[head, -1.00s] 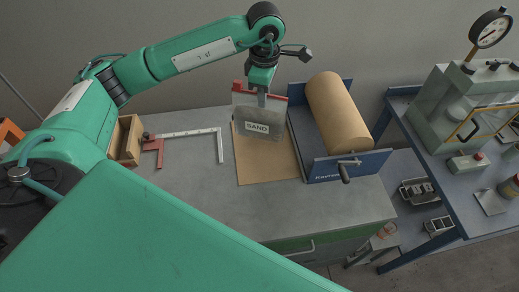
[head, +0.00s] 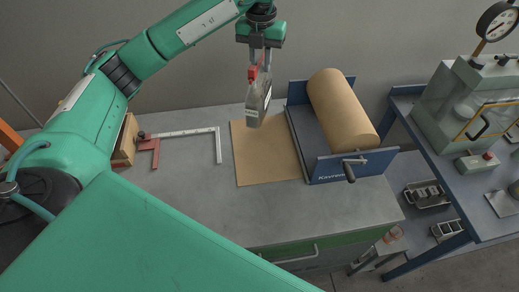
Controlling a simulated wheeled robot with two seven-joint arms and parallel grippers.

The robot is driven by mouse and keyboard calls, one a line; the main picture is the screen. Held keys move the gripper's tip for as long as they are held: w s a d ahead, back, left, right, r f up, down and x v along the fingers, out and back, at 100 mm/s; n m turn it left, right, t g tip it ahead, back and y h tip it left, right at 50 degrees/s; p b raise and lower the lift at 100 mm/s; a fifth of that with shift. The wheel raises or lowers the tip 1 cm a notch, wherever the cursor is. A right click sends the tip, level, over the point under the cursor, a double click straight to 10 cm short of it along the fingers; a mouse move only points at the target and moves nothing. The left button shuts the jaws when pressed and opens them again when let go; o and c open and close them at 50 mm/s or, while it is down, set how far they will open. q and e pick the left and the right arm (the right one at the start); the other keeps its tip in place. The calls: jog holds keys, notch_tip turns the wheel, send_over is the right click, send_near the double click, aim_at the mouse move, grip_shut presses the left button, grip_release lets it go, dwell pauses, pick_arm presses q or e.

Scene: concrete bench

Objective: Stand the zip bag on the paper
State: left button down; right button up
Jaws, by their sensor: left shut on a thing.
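The zip bag (head: 257,105), grey with a red zip strip along its top, hangs from my left gripper (head: 258,68). The gripper comes down from above and is shut on the bag near the red strip. The bag is seen nearly edge-on, so its label is hidden. It appears above the far part of the paper (head: 265,160), a flat brown sheet on the bench; I cannot tell the exact gap between them. My right gripper is not in view.
A blue roll holder (head: 340,166) with a brown paper roll (head: 342,110) stands right of the paper. A metal square (head: 190,133) with a red part and a wooden box (head: 124,140) lie left. The bench front (head: 270,210) is clear.

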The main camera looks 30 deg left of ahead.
pick_arm(q)
jog(key=n, duration=0.3)
jog(key=w+a+n+b, duration=0.1)
jog(key=shift+r+n, duration=0.4)
jog(key=shift+f, duration=0.15)
notch_tip(320, 180, down, 15)
jog(key=shift+w+f+p, duration=0.1)
jog(key=shift+f+p, duration=0.1)
jog(key=shift+p, duration=0.8)
notch_tip(320, 180, down, 4)
jog(key=shift+f+p, duration=0.1)
jog(key=shift+p, duration=0.4)
jog(key=shift+f, duration=0.1)
jog(key=c, duration=1.2)
grip_release()
jog(key=shift+c, duration=0.2)
